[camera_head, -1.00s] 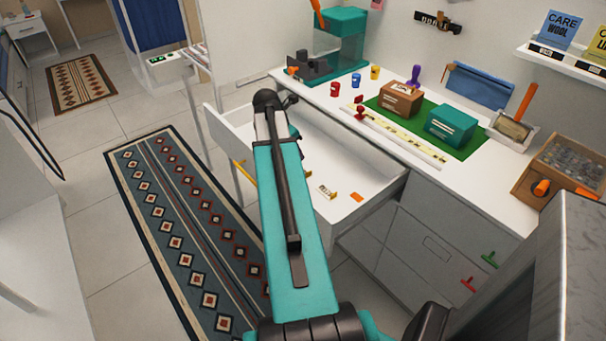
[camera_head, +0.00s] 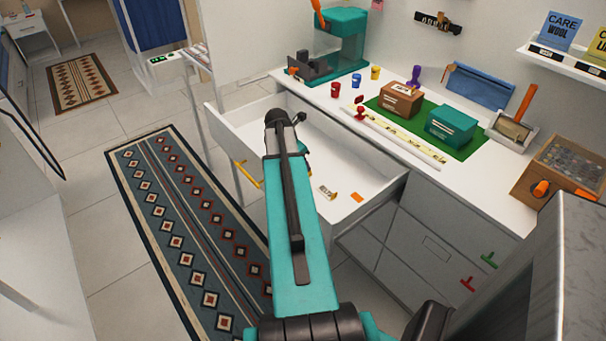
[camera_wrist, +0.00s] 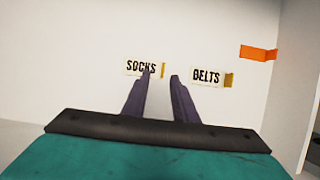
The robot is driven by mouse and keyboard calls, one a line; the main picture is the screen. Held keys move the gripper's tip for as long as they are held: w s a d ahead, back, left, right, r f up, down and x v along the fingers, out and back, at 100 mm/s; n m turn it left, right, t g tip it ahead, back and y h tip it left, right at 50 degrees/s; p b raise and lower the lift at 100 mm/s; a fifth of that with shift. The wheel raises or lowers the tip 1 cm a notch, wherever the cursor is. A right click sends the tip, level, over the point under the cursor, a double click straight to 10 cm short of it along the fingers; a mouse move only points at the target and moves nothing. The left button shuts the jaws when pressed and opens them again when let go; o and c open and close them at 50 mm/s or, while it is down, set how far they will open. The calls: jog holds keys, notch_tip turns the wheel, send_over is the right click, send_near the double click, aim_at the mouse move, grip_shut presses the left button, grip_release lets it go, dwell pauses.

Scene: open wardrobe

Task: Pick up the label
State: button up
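Two white labels with black print lie on the floor of the open drawer (camera_head: 340,160). In the wrist view the SOCKS label (camera_wrist: 135,67) is at the left fingertip, which overlaps its right part.
An orange piece (camera_wrist: 258,53) lies in the drawer right of the labels; it also shows in the head view (camera_head: 357,197). Drawer walls surround the labels. The countertop holds a brown box (camera_head: 401,101) and a teal box (camera_head: 451,126) on a green mat.

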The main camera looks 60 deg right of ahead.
jog(key=shift+p+x, duration=0.55)
jog(key=shift+x, duration=2.05)
jog(key=shift+s, duration=0.2)
jog(key=shift+c, duration=0.5)
grip_shut()
